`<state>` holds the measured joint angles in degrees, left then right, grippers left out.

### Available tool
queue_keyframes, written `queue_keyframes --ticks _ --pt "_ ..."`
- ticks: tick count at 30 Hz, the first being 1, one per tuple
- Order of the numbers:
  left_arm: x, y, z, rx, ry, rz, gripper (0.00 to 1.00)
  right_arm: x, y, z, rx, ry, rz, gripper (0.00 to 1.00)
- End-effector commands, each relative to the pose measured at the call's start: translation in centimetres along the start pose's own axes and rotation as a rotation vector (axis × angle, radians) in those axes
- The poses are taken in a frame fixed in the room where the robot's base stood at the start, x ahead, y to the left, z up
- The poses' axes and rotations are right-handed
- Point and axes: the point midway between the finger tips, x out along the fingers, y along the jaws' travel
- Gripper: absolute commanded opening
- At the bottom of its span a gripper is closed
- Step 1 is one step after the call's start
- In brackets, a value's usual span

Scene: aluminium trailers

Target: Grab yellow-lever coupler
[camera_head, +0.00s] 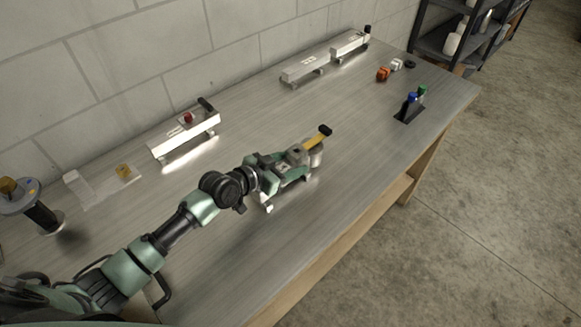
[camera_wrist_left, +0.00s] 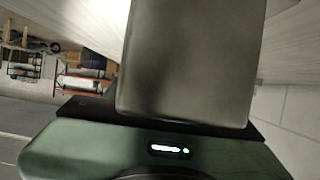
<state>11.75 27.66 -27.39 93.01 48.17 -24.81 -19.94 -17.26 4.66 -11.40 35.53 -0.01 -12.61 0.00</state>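The yellow-lever coupler shows its yellow lever with a black grip (camera_head: 317,137) and a grey rounded end near the middle of the table in the head view. My left gripper (camera_head: 293,167) is at the coupler's body, with green finger parts on both sides of it. The gripper hides much of the body. In the left wrist view a smooth grey metal block (camera_wrist_left: 190,65) stands very close in front of the gripper's palm. The fingertips do not show there, so I cannot tell whether they press on it. My right gripper is not in view.
A silver coupler (camera_head: 186,136) with a red part lies near the wall. Two more silver pieces (camera_head: 303,69) (camera_head: 349,45) lie farther back. Orange blocks (camera_head: 383,74) and a black holder (camera_head: 405,112) with blue and green tops are at the far right. The table's front is clear.

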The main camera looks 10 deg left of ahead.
Motion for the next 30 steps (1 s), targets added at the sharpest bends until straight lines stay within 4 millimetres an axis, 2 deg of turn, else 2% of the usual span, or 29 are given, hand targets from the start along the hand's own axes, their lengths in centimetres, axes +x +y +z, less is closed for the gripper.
queue_keyframes --ticks 1,5,6,20,26,30 --pt "0.0 0.0 0.0 0.0 0.0 0.0 0.38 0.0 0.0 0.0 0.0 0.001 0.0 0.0" --pt "0.0 0.0 0.0 0.0 0.0 0.0 0.01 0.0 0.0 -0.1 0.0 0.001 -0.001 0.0" --pt "0.0 0.0 0.0 0.0 0.0 0.0 0.0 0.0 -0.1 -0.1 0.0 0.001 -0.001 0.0" --pt "-0.2 -0.1 -0.8 0.0 0.007 -0.001 0.0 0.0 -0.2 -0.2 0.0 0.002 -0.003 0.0" --pt "-1.1 -0.1 -2.9 0.003 0.011 -0.001 0.0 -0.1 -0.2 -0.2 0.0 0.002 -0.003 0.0" --pt "-2.2 -0.1 -5.6 0.006 0.013 -0.001 0.0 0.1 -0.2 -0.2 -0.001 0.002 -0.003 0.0"
